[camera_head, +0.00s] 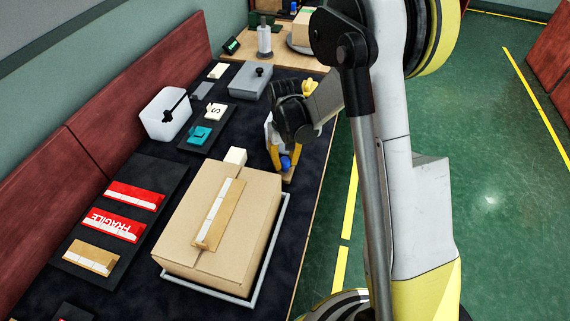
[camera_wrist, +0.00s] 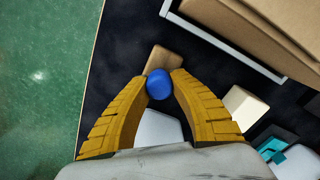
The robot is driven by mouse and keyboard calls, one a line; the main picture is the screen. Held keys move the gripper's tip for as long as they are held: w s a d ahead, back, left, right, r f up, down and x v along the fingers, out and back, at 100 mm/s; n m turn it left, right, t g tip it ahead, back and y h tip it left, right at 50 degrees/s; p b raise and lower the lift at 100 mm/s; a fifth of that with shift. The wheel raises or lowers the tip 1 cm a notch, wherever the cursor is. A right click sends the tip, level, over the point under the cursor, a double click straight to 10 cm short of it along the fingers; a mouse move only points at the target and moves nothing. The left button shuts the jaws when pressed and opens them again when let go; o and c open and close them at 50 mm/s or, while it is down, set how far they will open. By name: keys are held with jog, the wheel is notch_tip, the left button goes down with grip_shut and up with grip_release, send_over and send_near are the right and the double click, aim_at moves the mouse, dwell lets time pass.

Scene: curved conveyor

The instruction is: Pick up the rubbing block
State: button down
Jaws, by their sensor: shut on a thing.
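The rubbing block looks like a tan wooden block (camera_wrist: 163,61) with a round blue knob (camera_wrist: 159,85) on it. In the head view the blue knob (camera_head: 286,162) shows at my fingertips, with part of the tan block (camera_head: 289,175) below, near the table's right edge. My gripper (camera_wrist: 162,83) has its yellow fingers shut on the blue knob, one on each side. In the head view my gripper (camera_head: 285,157) points down beyond the cardboard box. Part of the block is hidden by the knob and fingers; whether it touches the table is unclear.
A large cardboard box (camera_head: 187,218) in a grey frame (camera_head: 281,222) stands close by in front. A small white block (camera_head: 235,156) sits beside it. A white bin (camera_head: 155,112), teal item (camera_head: 200,134) and grey lidded box (camera_head: 250,82) lie to the left and behind.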

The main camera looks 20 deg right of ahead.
aim_at(289, 159)
jog(key=r, duration=0.1)
jog(key=r+p, duration=0.1)
jog(key=r, duration=0.1)
jog(key=d+r+p, duration=0.1)
jog(key=shift+s+r, duration=0.25)
jog(key=shift+s, duration=0.05)
jog(key=s+d+r+p, duration=0.3)
jog(key=s+d+r, duration=0.1)
jog(key=d, duration=0.5)
jog(key=shift+s+d+r, duration=0.25)
jog(key=shift+s+r, duration=0.15)
jog(key=shift+r, duration=0.5)
jog(key=c, duration=1.7)
grip_release()
grip_shut()
